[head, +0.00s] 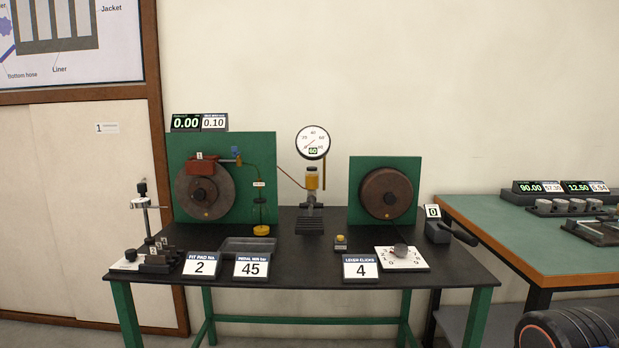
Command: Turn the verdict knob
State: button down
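A small grey knob (401,250) sits on a white dial plate (413,262) at the front right of the black-topped table (300,225). The plate carries several dark marks around the knob, too small to read surely. Which mark the knob points to cannot be told. No label here names it as the verdict knob, but it is the only dial knob I make out. My gripper is not in view.
Left of the dial stand a "4" card (361,269) and a small yellow-topped block (340,243). A black lever (457,232) stands behind right. A green board with a brown disc (386,194) rises behind. A green-topped bench (530,240) is at right.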

aim_at(130, 254)
jog(key=u, duration=1.3)
